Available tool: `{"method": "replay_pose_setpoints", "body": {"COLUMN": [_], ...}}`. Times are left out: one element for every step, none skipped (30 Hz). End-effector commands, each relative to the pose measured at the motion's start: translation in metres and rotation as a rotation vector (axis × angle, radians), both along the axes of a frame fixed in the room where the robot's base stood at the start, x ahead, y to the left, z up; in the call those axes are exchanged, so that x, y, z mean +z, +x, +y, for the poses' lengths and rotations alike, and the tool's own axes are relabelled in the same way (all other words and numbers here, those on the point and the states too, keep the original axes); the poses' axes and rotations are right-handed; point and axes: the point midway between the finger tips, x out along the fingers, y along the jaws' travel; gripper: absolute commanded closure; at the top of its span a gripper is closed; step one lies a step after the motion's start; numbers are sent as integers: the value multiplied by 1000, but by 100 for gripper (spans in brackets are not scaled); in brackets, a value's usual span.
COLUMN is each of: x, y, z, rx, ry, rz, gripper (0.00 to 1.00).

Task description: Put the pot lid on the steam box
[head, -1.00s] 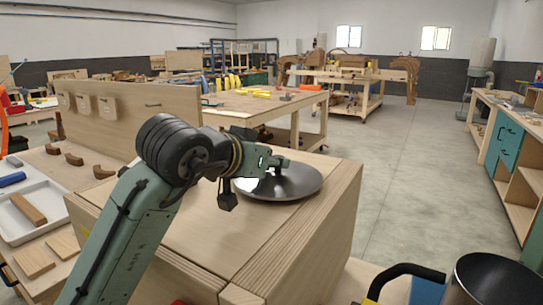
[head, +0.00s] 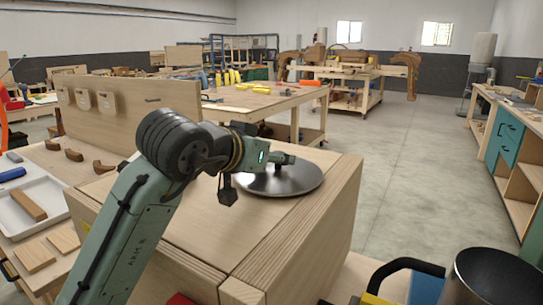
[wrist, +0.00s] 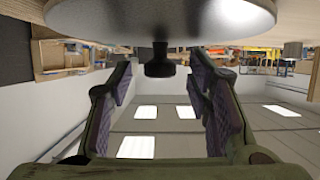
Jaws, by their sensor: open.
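The pot lid (head: 285,183) is a shiny, dark grey metal disc. It lies flat on top of the pale wooden steam box (head: 205,240), near the box's far right corner. My gripper (wrist: 160,68) is open, with its fingers at the lid's knob. In the wrist view the lid (wrist: 160,18) fills the top and its black knob (wrist: 160,58) shows between the two fingers, apart from both. In the head view my arm hides part of the box top, and the fingers are hard to make out.
A dark round pot (head: 495,275) with a black handle stands at the bottom right. A white tray (head: 22,222) with a wooden block is at left, beside a wooden panel (head: 120,115). A workbench (head: 255,100) stands behind the box. Floor right of the box is clear.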

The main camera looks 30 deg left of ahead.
Motion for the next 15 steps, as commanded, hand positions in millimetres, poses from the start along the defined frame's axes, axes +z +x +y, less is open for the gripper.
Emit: {"method": "replay_pose_setpoints", "body": {"x": [4, 3, 5, 7, 9, 11, 14, 17, 21, 23, 26, 29, 31, 33, 36], "y": [-2, -5, -10, -15, -20, -28, -34, -41, -49, -55, -62, -69, -75, -80, -86], "z": [0, 0, 0, 0, 0, -1, -2, -2, -3, -3, -4, -4, -4, -5, -5], "rx": [2, 1, 1, 2, 2, 1, 2, 2, 1, 1, 1, 1, 1, 1, 1], "ry": [1, 0, 0, 0, 0, 1, 1, 1, 2, 2, 2, 2, 2, 1, 1], "rz": [0, -1, -2, -2, -3, -3, -3, -3, -4, -3, -4, -3, -3, -2, -2], "gripper": [55, 55, 55, 55, 55, 55, 55, 55, 55, 55, 55, 55, 55, 55, 55]}}
